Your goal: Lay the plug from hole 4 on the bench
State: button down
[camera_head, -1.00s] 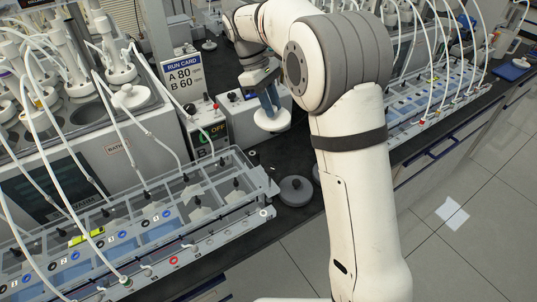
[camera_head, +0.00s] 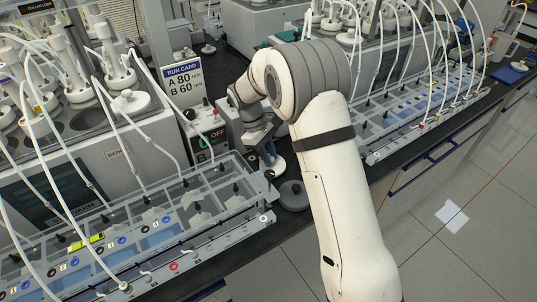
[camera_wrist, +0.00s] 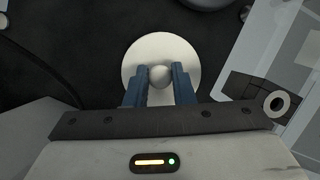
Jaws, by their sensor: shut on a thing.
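My gripper (camera_head: 266,152) is shut on a white round plug (camera_head: 273,168), holding it by its knob. In the wrist view the two blue fingers (camera_wrist: 160,76) pinch the ball-shaped knob, and the plug's white disc (camera_wrist: 150,49) spreads out beyond them. The plug is low over the dark bench (camera_head: 283,224), between the bath control box and a grey round lid. I cannot tell whether its underside touches the bench. In the wrist view, dark bench (camera_wrist: 88,60) surrounds the disc. I cannot identify hole 4.
A grey round lid (camera_head: 293,195) lies on the bench close to the plug. A clear compartment rack (camera_head: 150,232) stands left of it. Another rack (camera_head: 425,110) is at the right.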

jog(key=shift+f, duration=0.15)
jog(key=c, duration=1.2)
grip_release()
jog(key=shift+c, duration=0.2)
jog(key=v, duration=1.2)
jog(key=shift+r+b, duration=0.25)
jog(key=shift+b, duration=0.15)
